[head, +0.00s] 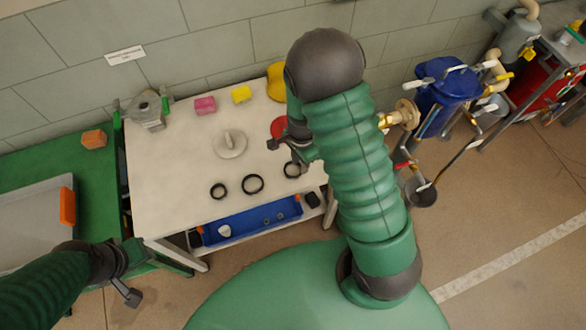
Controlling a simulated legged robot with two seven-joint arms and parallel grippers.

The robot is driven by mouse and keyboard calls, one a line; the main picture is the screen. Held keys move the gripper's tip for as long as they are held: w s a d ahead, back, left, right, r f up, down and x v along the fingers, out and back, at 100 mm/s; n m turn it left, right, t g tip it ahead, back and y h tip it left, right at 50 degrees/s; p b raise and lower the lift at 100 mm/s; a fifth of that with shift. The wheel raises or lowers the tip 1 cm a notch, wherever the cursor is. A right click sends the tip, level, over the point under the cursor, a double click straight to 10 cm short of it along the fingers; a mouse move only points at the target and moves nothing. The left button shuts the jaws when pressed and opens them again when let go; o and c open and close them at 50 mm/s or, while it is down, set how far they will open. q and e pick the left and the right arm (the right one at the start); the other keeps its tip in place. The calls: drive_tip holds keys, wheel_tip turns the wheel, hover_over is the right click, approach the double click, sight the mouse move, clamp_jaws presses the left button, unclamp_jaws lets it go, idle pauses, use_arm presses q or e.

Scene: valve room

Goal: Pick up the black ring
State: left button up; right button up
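Three black rings lie on the pale table (180,200): a small one (218,191) at left, a larger one (252,184) in the middle, and one at right (291,170), partly covered by my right gripper. My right gripper (285,155) is over the table's right part, just above the right ring in the picture. Its fingers look spread, with nothing seen between them. Whether it touches the ring cannot be told. My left gripper (128,292) is low at left, in front of the table and away from the rings; its finger opening is unclear.
On the table are a grey disc with a handle (229,143), a metal valve part (148,112), pink (205,105) and yellow (242,94) blocks, and a red round piece (279,127). A blue bin (250,222) sits below. A blue tank (447,95) stands at right.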

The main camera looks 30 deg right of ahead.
sight(298, 175)
drive_tip(key=f, duration=0.6)
drive_tip(key=shift+a, duration=0.3)
drive_tip(key=shift+w+f, duration=0.1)
drive_tip(key=shift+f, duration=0.1)
clamp_jaws()
